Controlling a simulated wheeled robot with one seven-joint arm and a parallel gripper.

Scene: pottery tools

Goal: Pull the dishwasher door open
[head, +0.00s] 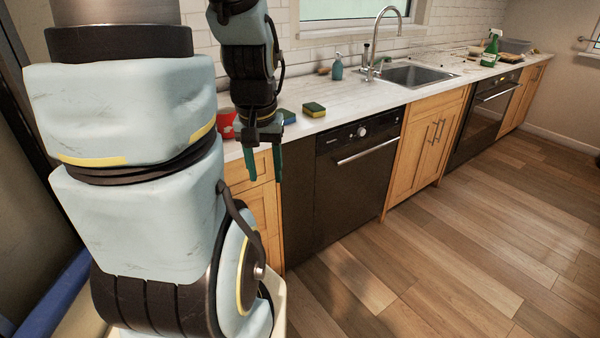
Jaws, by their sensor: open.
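The dishwasher door (352,195) is a black front panel under the counter, left of the sink, and it looks shut. Its bar handle (367,151) is silver and runs across the upper part. A round knob (361,132) sits on the control strip above it. My gripper (265,180) points down with its two dark green fingers apart and nothing between them. In the picture it is to the left of the handle, in front of the wooden cabinet and the dark panel's left edge. How far it is from the cabinet front is hard to tell.
The counter (345,105) holds two sponges (314,110), a soap bottle (337,68), a red container (226,125) and a sink (415,75). Wooden cabinets (425,140) and a second black appliance (485,115) stand to the right. The wooden floor (450,250) in front is clear.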

